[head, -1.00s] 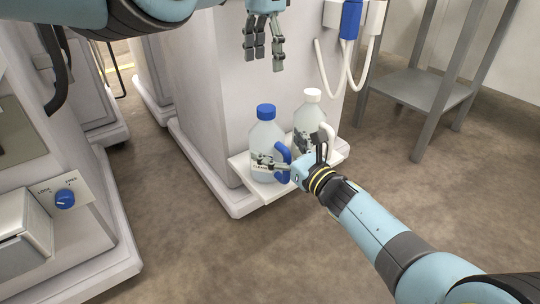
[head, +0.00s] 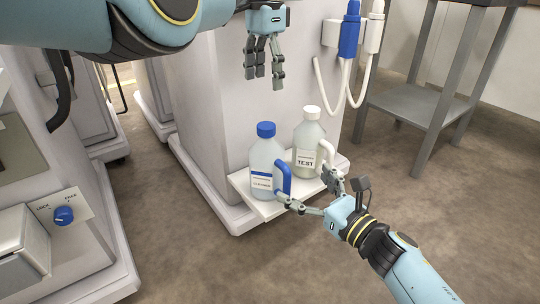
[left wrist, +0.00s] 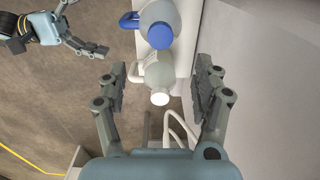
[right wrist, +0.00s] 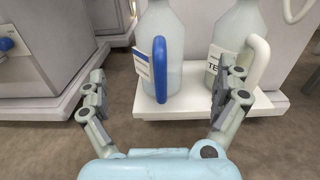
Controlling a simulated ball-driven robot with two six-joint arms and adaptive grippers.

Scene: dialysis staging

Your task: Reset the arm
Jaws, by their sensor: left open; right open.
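My left gripper (head: 265,72) is open and empty in the head view, hanging fingers down in front of the white machine, above the jugs. My right gripper (head: 310,196) is open and empty, in front of the shelf and apart from the jugs. A blue-capped jug (head: 264,158) with a blue handle stands upright at the shelf's left. A white-capped jug (head: 309,140) labelled TEST stands upright beside it. Both also show from above in the left wrist view. In the right wrist view the blue handle (right wrist: 160,68) and the TEST jug (right wrist: 233,35) are ahead, between or beyond the fingers.
The white shelf (head: 262,207) juts from the machine (head: 215,100). Blue and white connectors with hoses (head: 349,38) hang on the machine's right. A grey metal stand (head: 420,105) is at the right. A cabinet with a blue knob (head: 64,215) is at the left. Open floor lies between.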

